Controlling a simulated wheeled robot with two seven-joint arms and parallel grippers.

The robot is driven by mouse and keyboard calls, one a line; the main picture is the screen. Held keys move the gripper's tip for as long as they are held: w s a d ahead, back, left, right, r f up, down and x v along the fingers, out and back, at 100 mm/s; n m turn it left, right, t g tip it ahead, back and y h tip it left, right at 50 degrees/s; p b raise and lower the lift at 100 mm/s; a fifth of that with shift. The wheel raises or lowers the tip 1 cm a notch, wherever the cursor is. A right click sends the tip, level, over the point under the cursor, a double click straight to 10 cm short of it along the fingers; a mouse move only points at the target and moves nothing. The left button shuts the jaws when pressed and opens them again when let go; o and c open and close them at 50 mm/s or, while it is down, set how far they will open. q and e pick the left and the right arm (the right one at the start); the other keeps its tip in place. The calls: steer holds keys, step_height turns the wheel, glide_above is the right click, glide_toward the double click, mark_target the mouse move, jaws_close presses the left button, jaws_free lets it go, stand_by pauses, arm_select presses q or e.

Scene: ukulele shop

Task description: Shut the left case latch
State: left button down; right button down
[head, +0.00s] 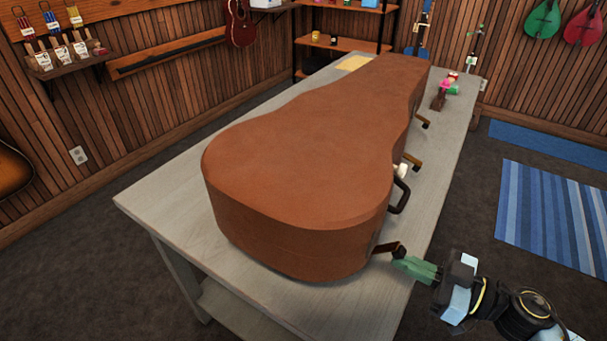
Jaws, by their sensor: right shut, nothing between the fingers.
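A closed brown ukulele case (310,150) lies on the grey table, its latch side facing right. The nearest latch (386,247), a dark brass piece at the wide end, sticks out from the case side. Two more latches, a middle one (412,160) and a far one (422,122), also stick out. A dark handle (400,195) is on the same side. My right gripper (398,264) has green fingers, is shut and empty, and its tips are right at the outer end of the nearest latch; I cannot tell whether they touch. My left gripper is out of view.
The table (165,215) has bare strips around the case. A small stand with colourful items (446,90) is at its far right, and a yellow sheet (354,63) at its far end. A blue striped rug (550,210) lies on the floor at right.

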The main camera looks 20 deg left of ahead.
steer(key=shift+s+d+r+p, duration=0.15)
steer(key=shift+d+r+p, duration=0.55)
steer(key=shift+p, duration=0.1)
steer(key=v, duration=0.8)
steer(key=shift+p, duration=0.35)
steer(key=shift+d, duration=0.1)
